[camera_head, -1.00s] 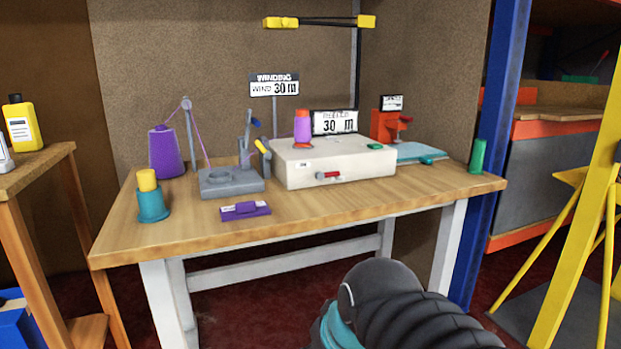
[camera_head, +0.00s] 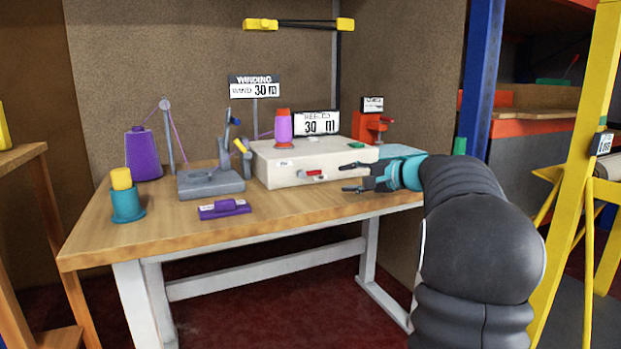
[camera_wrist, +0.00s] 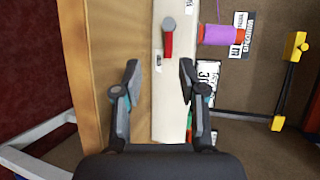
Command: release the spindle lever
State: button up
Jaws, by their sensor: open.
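A short red lever (camera_head: 315,173) sits on the front face of the white machine box (camera_head: 270,168). In the wrist view its red handle (camera_wrist: 168,46) runs from a round grey hub (camera_wrist: 169,24) back towards my gripper. My gripper (camera_head: 350,178) is open and empty, in front of the box and to the right of the lever. In the wrist view the two fingertips (camera_wrist: 160,72) are spread, with the handle beyond them and slightly nearer the right finger. A purple spool with orange ends (camera_head: 283,126) stands on top of the box.
A grey stand with blue-tipped and yellow-tipped levers (camera_head: 212,183) is left of the box. A purple block (camera_head: 224,209), a teal-and-yellow pot (camera_head: 126,198) and a purple cone (camera_head: 143,156) stand further left. A red clamp-like device (camera_head: 366,128) is behind right. The front table edge (camera_head: 180,245) is clear.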

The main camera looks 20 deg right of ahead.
aim_at(318, 173)
jog(key=d, duration=0.1)
jog(key=w+d, duration=0.1)
jog(key=d, duration=0.1)
jog(key=shift+d+r+m+t, duration=0.1)
jog(key=shift+d+m+t, duration=0.05)
jog(key=shift+m+t, duration=0.2)
jog(key=shift+w, duration=0.2)
jog(key=p+x, duration=0.1)
jog(key=x, duration=1.2)
jog(key=shift+w, duration=0.15)
jog(key=shift+c, duration=0.2)
grip_shut()
